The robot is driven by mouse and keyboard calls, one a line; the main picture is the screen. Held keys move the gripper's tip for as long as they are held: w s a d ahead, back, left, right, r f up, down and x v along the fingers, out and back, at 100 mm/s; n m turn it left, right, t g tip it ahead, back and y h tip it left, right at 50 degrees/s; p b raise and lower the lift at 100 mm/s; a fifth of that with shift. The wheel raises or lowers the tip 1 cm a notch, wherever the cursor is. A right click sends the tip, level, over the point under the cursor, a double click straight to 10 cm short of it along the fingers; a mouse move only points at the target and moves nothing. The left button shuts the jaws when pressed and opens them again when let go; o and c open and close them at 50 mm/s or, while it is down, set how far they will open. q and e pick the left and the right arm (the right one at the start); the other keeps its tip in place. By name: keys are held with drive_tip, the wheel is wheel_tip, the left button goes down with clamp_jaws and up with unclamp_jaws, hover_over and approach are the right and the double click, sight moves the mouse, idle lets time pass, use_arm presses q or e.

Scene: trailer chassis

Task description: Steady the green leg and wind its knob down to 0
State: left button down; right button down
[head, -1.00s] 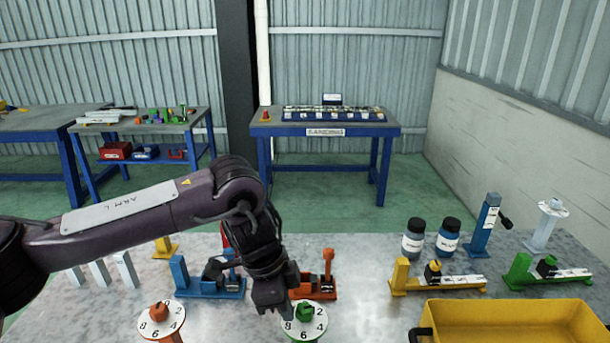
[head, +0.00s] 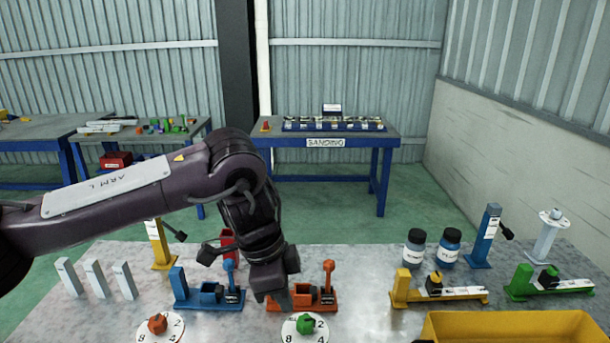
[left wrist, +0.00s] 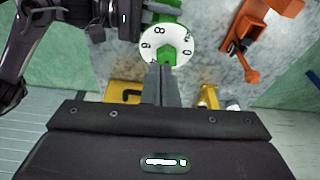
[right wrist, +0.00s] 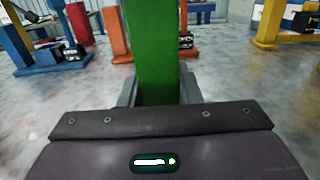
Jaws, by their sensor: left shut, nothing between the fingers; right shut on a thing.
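The green leg's white numbered dial, with a green knob (head: 305,323) at its centre, is at the front of the table. In the left wrist view the dial (left wrist: 152,48) shows with the knob partly behind my fingertips. My left gripper (head: 279,303) is shut and empty, just beside the knob on its far left side; contact cannot be told. The green leg's upright post (right wrist: 152,45) fills the middle of the right wrist view. My right gripper (right wrist: 158,90) is shut around that post, one finger on each side. The knob's pointer reading is too small to tell.
An orange leg's dial (head: 172,325) stands left of the green one. Blue (head: 210,297) and orange (head: 318,298) fixtures sit just behind. A yellow bin (head: 500,328) is at the front right, with bottles (head: 414,250) behind.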

sight(305, 325)
use_arm(q)
drive_tip(key=shift+s+d+f+n+t+y, duration=0.15)
drive_tip(key=shift+f+n+t+y, duration=0.2)
drive_tip(key=shift+f+n, duration=1.15)
drive_tip(key=shift+s+d+f+n+t+y, duration=0.15)
drive_tip(key=shift+f+n+t, duration=0.35)
drive_tip(key=shift+n, duration=1.8)
drive_tip(key=shift+s+d+f+n+t+y, duration=0.1)
drive_tip(key=shift+s+f+n+t+y, duration=0.2)
drive_tip(key=shift+f+n, duration=1.2)
drive_tip(key=shift+w+d+r+n, duration=0.2)
drive_tip(key=shift+w+r+n, duration=0.05)
drive_tip(key=shift+r+n, duration=0.2)
drive_tip(key=shift+s+d, duration=0.15)
drive_tip(key=shift+s+d, duration=0.35)
drive_tip(key=shift+d, duration=0.15)
drive_tip(key=shift+d, duration=0.4)
drive_tip(key=shift+s, duration=0.1)
